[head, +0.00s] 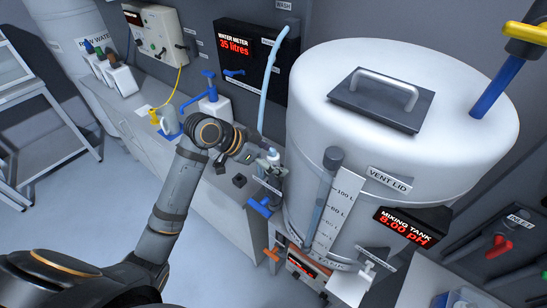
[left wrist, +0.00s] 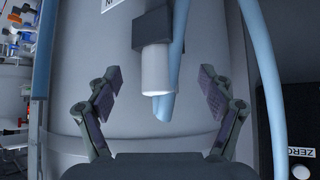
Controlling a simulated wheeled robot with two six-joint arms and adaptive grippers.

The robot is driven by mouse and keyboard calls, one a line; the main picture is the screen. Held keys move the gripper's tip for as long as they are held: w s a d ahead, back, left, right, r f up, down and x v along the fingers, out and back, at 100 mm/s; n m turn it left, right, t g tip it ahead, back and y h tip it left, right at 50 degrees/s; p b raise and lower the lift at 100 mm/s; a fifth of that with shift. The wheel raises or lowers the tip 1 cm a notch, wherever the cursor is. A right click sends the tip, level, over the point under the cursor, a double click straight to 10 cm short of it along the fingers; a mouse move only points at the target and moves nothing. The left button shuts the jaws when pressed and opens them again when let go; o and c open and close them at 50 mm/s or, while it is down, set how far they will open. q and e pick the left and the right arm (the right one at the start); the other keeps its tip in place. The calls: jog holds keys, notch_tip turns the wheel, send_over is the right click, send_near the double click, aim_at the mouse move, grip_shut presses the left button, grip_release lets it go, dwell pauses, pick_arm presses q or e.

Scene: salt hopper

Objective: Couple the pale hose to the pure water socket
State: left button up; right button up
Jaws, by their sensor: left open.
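The pale blue hose (head: 268,80) hangs from the wall by the water meter and runs down to my left gripper (head: 270,168) beside the mixing tank. In the left wrist view my left gripper (left wrist: 160,102) is open. A white cylinder with a dark collar (left wrist: 157,70) stands between its spread fingers, touching neither. The pale blue hose (left wrist: 181,45) passes beside and partly behind that cylinder, with a bend showing below. I cannot tell whether the two are joined. I cannot pick out the pure water socket; a label above the cylinder is cut off. My right gripper is not in view.
The white mixing tank (head: 310,110) stands close to the right of the gripper. A blue-handled valve (head: 260,207) sits just below it. The white counter (head: 215,190) carries bottles and a blue tap stand. Another pale hose (left wrist: 266,75) hangs at the right in the wrist view.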

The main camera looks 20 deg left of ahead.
aim_at(269, 156)
pick_arm(q)
jog(key=shift+p+v, duration=1.25)
jog(key=shift+v, duration=0.3)
jog(key=shift+p+v, duration=0.85)
jog(key=shift+v, duration=0.6)
notch_tip(269, 156, up, 10)
